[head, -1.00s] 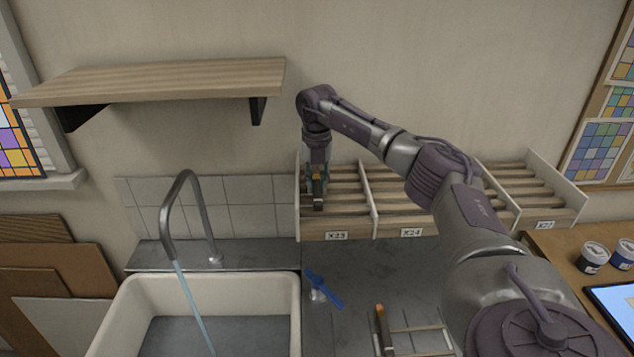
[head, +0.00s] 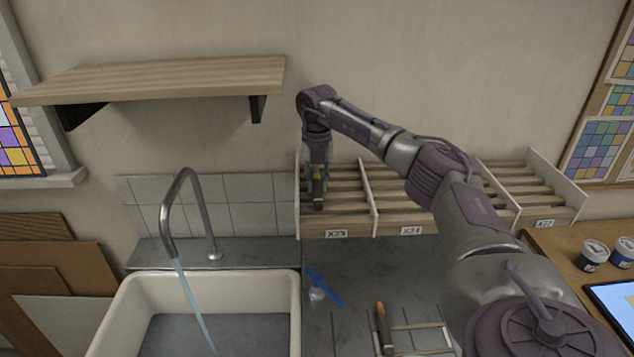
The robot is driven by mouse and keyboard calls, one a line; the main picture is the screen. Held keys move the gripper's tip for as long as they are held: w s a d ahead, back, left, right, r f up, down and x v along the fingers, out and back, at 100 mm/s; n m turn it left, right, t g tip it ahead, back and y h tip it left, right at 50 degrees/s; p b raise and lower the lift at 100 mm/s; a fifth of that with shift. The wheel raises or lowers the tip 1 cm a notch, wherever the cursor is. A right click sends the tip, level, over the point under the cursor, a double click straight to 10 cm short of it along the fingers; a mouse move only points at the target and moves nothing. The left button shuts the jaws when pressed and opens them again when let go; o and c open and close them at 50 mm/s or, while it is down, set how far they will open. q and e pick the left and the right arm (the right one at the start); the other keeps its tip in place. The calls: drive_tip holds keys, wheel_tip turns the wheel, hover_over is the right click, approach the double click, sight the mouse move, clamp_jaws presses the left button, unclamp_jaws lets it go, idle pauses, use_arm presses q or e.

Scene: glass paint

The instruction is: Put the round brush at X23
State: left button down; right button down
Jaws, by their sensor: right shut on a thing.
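My right gripper (head: 317,182) points down into the left bay of the slatted wooden rack, the one labelled X23 (head: 336,233). It is shut on a small dark brush with an orange tip (head: 318,194), low over the slats. I cannot tell whether the brush touches the slats, and its bristle shape is too small to make out. A similar dark tool with an orange end (head: 383,325) lies on the small wooden frame at the lower middle. My left gripper is not in view.
The sink (head: 290,300) with a running tap (head: 187,205) is to the left. A wooden shelf (head: 160,78) juts out at upper left. The X24 bay (head: 411,231) adjoins on the right. Jars (head: 593,255) stand at far right.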

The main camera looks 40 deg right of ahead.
drive_tip(key=shift+c, duration=2.3)
unclamp_jaws()
drive_tip(key=shift+o, duration=0.9)
drive_tip(key=shift+s+d, duration=0.1)
drive_tip(key=shift+r, duration=0.2)
